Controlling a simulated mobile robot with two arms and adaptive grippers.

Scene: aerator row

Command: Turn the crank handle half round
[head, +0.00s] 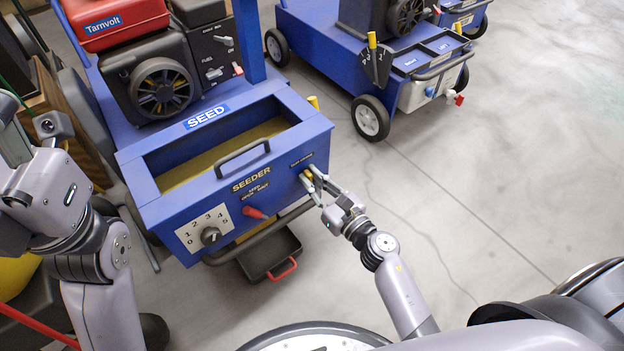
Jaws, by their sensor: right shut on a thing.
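The blue seeder box (145,198) has a small crank at the right end of its front panel, under a small label. A yellow part of the crank handle (307,174) shows between my right fingers. My right gripper (311,181) is shut on the crank handle, coming from the lower right. The fingers hide much of the crank, so its exact angle is hard to tell. My left arm stands at the left edge; its fingers are not in view.
Next to the crank are a red lever (254,212), a numbered dial (210,236) and a black bar handle (242,156). A black tray (268,256) with a red handle is below. Another blue cart (335,60) stands behind. The floor at right is clear.

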